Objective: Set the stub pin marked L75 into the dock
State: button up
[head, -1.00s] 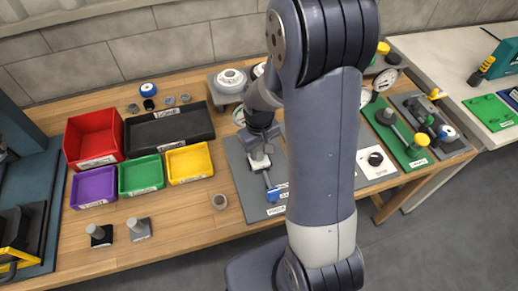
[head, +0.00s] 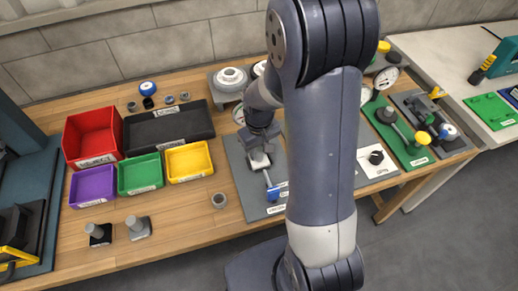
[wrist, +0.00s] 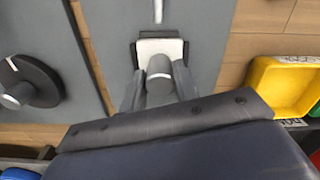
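My gripper (head: 258,152) is low over a grey plate (head: 240,172) on the bench. In the wrist view the fingers of my gripper (wrist: 159,88) lie close on both sides of a grey round stub pin (wrist: 159,68), with no clear gap. The pin is over a pale square block (wrist: 160,47) on the plate. I cannot tell how deep it sits, and its marking is hidden.
A blue-handled part (head: 273,192) is on the plate near the pale block. Red (head: 92,133), yellow (head: 188,160), green (head: 140,173) and purple (head: 92,186) bins stand left. A grey ring (head: 219,200) lies on bare wood. A round dark fixture (wrist: 28,82) is beside the plate.

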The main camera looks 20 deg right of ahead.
jog(key=o, duration=0.4)
notch_tip(320, 180, up, 11)
jog(key=shift+f, duration=0.1)
dwell(0.4)
jog(key=shift+f, duration=0.1)
notch_tip(320, 180, down, 11)
jog(key=shift+r, duration=0.25)
dwell(0.4)
jog(key=shift+r, duration=0.15)
dwell(0.3)
